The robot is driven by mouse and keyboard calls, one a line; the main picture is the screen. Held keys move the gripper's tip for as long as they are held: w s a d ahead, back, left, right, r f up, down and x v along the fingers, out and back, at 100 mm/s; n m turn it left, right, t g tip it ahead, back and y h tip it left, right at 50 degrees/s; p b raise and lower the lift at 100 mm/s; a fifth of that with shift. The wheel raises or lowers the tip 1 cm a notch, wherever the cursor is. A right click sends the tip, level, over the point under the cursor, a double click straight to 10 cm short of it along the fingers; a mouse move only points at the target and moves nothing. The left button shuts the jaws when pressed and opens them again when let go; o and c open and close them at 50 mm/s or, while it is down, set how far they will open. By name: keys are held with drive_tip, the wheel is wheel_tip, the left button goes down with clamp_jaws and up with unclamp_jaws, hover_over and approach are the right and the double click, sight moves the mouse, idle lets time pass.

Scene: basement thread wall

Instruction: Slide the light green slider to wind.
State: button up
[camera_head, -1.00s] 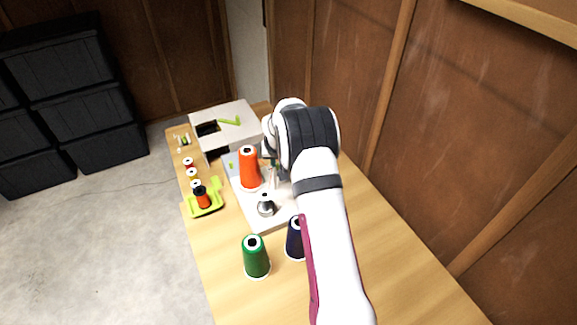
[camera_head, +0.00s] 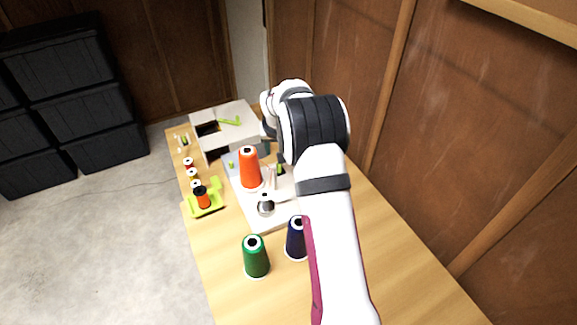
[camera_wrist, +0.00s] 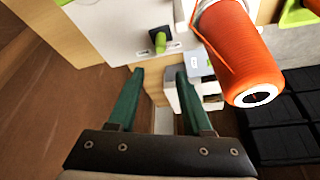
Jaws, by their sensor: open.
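The light green slider (camera_wrist: 158,40) is a short peg standing in a slot on a white panel in the wrist view. In the head view it is a small green knob (camera_head: 280,169) right of the orange cone, close to my arm. My gripper (camera_wrist: 159,72) is open and empty, its two dark green fingers apart. The slider appears just beyond the gap between the fingertips, not between them. Markings by the slot are too small to read, so I cannot tell the wind position. In the head view my arm mostly hides the gripper.
The large orange thread cone (camera_head: 250,168) stands close left of the slider. A metal knob (camera_head: 265,205), a green cone (camera_head: 256,256) and a dark blue cone (camera_head: 297,238) stand nearer. A grey box (camera_head: 244,112) is behind. The wooden wall (camera_head: 345,70) is at the right.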

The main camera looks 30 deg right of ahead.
drive_tip(key=shift+r, duration=0.1)
wheel_tip(320, 180, up, 4)
drive_tip(key=shift+f, duration=0.1)
idle(0.3)
drive_tip(key=shift+c, duration=0.2)
idle(0.7)
